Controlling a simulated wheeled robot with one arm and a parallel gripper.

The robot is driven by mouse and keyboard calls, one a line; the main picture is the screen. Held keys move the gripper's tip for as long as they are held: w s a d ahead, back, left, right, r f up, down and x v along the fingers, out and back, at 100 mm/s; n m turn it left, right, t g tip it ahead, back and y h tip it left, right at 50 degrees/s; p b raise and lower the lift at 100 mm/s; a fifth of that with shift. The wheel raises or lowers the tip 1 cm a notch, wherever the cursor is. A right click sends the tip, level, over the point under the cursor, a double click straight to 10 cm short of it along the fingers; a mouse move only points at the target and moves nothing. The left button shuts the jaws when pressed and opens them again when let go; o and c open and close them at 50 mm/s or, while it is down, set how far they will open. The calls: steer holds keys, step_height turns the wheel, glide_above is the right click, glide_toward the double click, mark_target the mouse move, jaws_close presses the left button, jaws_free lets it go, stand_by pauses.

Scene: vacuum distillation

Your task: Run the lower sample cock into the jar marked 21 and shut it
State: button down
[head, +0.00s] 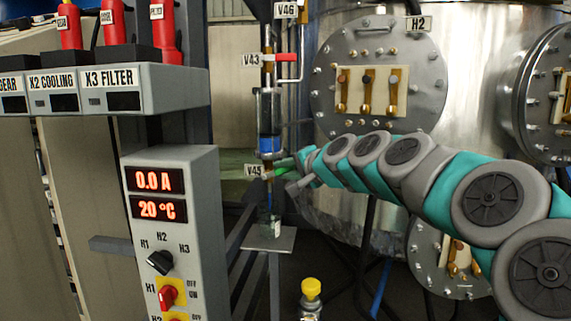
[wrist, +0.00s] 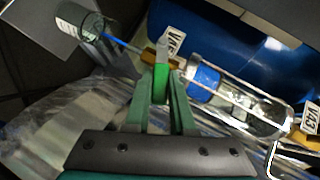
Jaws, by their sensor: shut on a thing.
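The lower sample cock, tagged V45 (head: 254,171), sits on the pipe under a glass cylinder (head: 269,108). Its bright green handle (wrist: 161,77) is between the fingers of my gripper (wrist: 162,90), which is shut on it. In the head view my gripper (head: 296,166) reaches the cock from the right. A small glass jar (head: 270,224) stands below the outlet; it also shows in the wrist view (wrist: 88,27). Its label is too small to read. A thin blue line (wrist: 121,45) runs from the cock toward the jar; whether it is liquid or tube I cannot tell.
The jar stands on a small metal plate (head: 283,240). The upper cock, V43 (head: 285,57), has a red handle. A control box (head: 172,190) reads 0.0 A and 20 °C. A large steel vessel (head: 470,80) is behind my arm.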

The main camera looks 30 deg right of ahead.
steer(key=shift+a+r+n+g+p, duration=0.1)
steer(key=shift+r+n+g+p, duration=0.2)
steer(key=shift+g+p, duration=0.1)
steer(key=shift+f, duration=0.1)
steer(key=c, duration=0.8)
jaws_free()
steer(key=shift+o, duration=0.2)
steer(key=shift+b, duration=0.3)
